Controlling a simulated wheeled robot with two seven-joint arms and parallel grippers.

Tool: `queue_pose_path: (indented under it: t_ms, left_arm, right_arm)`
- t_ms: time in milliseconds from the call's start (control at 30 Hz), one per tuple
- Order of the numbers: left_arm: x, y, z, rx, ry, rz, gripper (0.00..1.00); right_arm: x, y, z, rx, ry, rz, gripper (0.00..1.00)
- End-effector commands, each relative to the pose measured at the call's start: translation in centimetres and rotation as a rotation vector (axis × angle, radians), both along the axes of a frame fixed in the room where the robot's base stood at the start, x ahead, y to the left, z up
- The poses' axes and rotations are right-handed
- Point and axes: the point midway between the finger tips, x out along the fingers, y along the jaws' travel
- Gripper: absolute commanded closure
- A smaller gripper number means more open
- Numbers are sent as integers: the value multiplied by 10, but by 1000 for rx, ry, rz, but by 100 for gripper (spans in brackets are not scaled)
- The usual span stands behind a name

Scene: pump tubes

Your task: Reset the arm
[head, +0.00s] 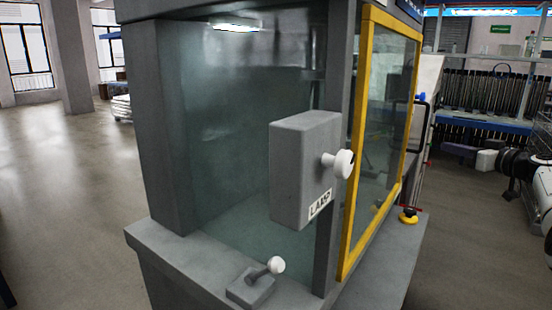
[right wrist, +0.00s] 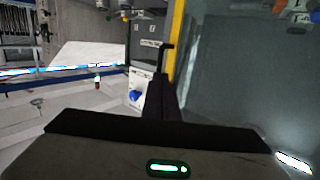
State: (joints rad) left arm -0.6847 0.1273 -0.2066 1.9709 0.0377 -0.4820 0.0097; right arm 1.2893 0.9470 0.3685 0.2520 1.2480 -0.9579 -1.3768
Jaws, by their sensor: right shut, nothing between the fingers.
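My right arm (head: 540,190), white and black, comes in at the right edge of the head view. My right gripper (head: 511,192) shows there as a small dark shape, out to the side and apart from the machine. In the right wrist view, the dark fingers of this gripper (right wrist: 162,90) are together and hold nothing. My left arm and left gripper are not in view.
A grey machine cabinet (head: 165,243) with glass walls and a yellow-framed door (head: 352,215) fills the middle. A grey box with a white knob (head: 343,164) and a small lever (head: 274,266) are on its near side. Open floor (head: 60,190) lies left.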

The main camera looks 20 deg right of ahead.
Motion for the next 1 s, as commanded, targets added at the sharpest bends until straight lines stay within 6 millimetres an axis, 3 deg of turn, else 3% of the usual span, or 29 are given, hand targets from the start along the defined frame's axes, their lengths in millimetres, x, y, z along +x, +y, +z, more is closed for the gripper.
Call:
queue_pose_path:
  t_ms: [333, 467, 567, 667, 767, 1000]
  left_arm:
    - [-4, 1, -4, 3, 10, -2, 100]
    - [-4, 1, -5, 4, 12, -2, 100]
    - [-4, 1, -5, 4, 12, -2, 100]
    - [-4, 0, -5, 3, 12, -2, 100]
    - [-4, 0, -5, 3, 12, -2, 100]
    - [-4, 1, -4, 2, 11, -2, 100]
  right_arm:
    - [-35, -28, -112, -246, 400, -134, 100]
    - [-51, -25, -161, -404, 565, -171, 100]
    - [-62, -10, -198, -539, 665, -172, 100]
    - [-72, 18, -238, -668, 737, -141, 100]
    - [-85, 58, -282, -782, 780, -77, 100]
    - [-149, 190, -388, -925, 799, 176, 100]
